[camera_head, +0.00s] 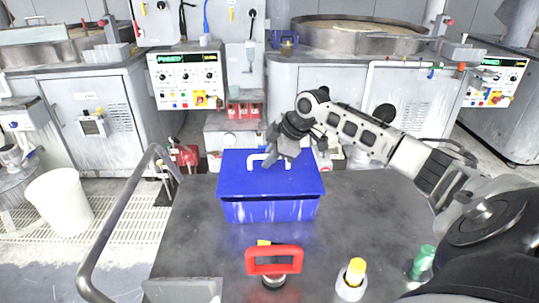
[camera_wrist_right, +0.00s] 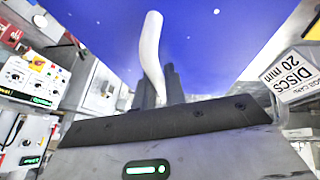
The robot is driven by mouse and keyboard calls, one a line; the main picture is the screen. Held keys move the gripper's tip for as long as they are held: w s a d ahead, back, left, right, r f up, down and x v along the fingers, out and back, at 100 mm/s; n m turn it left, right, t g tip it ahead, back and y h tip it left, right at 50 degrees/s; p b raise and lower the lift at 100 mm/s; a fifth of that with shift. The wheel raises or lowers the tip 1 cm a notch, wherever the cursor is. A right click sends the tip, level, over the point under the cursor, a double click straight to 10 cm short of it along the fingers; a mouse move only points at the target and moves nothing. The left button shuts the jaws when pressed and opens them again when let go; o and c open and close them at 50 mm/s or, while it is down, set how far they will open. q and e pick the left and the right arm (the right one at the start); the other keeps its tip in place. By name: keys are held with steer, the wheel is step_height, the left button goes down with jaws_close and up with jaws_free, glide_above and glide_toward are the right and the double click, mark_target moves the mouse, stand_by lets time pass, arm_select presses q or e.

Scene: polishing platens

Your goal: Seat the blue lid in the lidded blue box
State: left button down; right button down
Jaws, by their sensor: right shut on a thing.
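The blue lid (camera_head: 240,184) has a white handle (camera_head: 256,157) and lies level over the blue box (camera_head: 270,211). The lid overhangs the box's front wall slightly; I cannot tell whether it is fully seated or just above the rim. My right gripper (camera_head: 271,156) reaches in from the right and is shut on the lid's handle. The right wrist view shows the white handle (camera_wrist_right: 151,45) rising from between the dark fingertips (camera_wrist_right: 161,85), with the blue lid (camera_wrist_right: 215,35) filling the view behind. My left gripper is not in view.
The box stands on a dark grey table (camera_head: 200,240). In front are a red-handled tool (camera_head: 274,260), a yellow-capped bottle (camera_head: 351,280) and a green-capped bottle (camera_head: 422,262). A grey rail (camera_head: 118,220) runs along the left. A white bin (camera_head: 60,203) stands on the floor.

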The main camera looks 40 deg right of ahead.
arm_select(q)
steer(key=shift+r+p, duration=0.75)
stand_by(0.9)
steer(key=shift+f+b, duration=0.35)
steer(key=shift+b, duration=0.05)
arm_select(e)
steer(key=shift+f, duration=0.95)
steer(key=c, duration=1.4)
jaws_free()
steer(key=shift+o, duration=0.2)
